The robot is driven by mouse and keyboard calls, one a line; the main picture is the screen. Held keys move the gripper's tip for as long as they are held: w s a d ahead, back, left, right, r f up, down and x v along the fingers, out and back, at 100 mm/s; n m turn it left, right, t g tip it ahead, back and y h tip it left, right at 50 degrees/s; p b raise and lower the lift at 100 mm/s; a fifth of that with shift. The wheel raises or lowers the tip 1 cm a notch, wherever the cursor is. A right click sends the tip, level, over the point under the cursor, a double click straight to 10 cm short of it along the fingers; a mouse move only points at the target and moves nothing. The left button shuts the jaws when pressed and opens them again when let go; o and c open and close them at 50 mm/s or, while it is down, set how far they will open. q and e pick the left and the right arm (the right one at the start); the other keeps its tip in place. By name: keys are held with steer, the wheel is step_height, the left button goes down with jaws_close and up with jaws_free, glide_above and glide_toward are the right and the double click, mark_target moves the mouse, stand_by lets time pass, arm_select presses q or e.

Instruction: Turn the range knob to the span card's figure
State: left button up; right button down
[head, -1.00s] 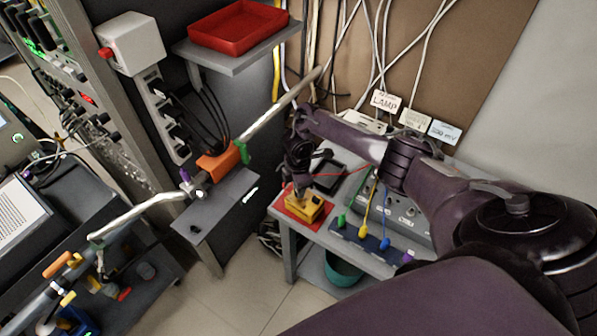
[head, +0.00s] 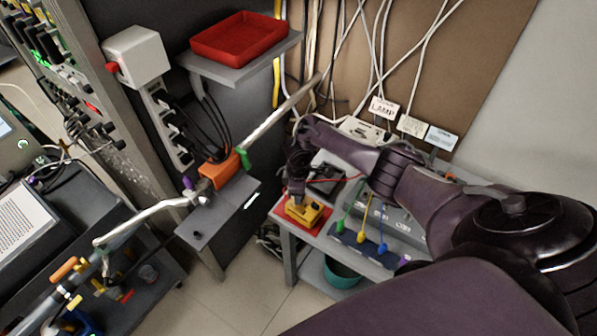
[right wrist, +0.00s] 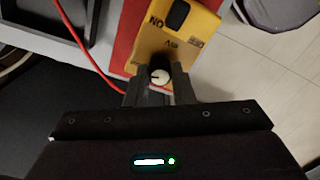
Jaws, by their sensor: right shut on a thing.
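The yellow box (head: 310,214) sits on a red mat (head: 283,214) at the front left of the bench. In the right wrist view the yellow box (right wrist: 190,50) shows a black switch marked ON and a round pale knob (right wrist: 160,76) with a dark pointer mark. My right gripper (head: 297,203) points down onto the box. In the right wrist view its fingers (right wrist: 160,88) are shut on the knob, one on each side. A pale blue card (head: 443,138), perhaps the span card, stands at the back; its figure is too small to read surely. My left gripper is not in view.
White cards, one reading LAMP (head: 384,107), stand along the back. A blue strip (head: 350,241) with coloured plugs lies right of the box. A red lead runs close by. A teal bowl (head: 342,274) stands on the shelf below.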

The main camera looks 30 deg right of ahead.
steer(key=c, duration=1.2)
jaws_free()
steer(key=shift+c, duration=0.2)
steer(key=shift+r, duration=0.1)
step_height(320, 180, up, 8)
steer(key=shift+f, duration=0.2)
